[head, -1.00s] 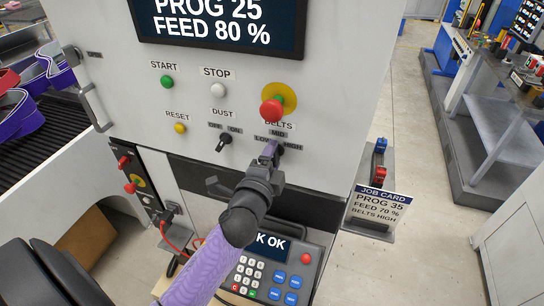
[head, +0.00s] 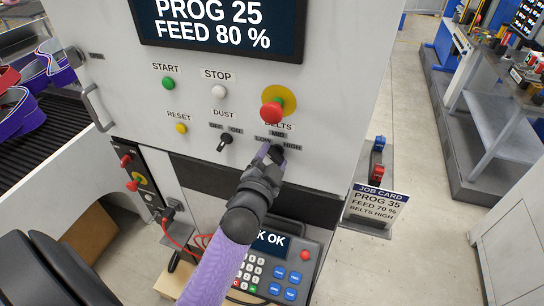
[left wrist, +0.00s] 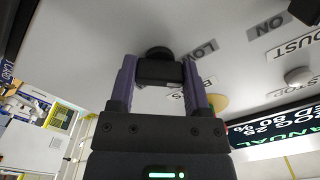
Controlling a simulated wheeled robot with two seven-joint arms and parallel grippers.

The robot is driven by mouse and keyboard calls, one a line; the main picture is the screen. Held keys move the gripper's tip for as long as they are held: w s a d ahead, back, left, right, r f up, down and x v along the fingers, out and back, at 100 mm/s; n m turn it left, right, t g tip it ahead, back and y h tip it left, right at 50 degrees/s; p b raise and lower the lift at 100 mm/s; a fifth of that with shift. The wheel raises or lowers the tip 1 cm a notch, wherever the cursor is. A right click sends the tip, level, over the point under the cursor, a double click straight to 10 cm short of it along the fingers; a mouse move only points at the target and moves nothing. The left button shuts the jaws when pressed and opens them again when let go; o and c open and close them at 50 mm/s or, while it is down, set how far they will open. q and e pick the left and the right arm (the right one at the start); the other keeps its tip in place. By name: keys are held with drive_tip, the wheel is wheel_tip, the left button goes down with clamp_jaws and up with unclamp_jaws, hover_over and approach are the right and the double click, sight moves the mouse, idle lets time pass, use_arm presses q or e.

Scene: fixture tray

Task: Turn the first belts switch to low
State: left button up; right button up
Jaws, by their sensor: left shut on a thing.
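The belts switch (head: 279,149) is a dark knob on the white machine panel, under the label BELTS and ringed by the labels LOW, MID and HIGH. My left gripper (head: 271,152) is at the knob, with its purple fingers on either side. In the left wrist view the dark knob (left wrist: 158,70) sits between the two fingers, which are shut on it. The LOW label (left wrist: 199,52) shows beside it there. The gripper partly hides the knob, so I cannot tell which label it points to. My right gripper is not in view.
A red emergency button (head: 277,105) on a yellow disc sits just above the switch. The dust switch (head: 224,143) is to its left. A keypad unit (head: 268,268) lies below my arm. A job card (head: 378,202) at the right reads BELTS HIGH.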

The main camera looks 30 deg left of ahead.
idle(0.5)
use_arm(q)
drive_tip(key=o, duration=1.3)
drive_tip(key=v, duration=1)
drive_tip(key=shift+b, duration=0.35)
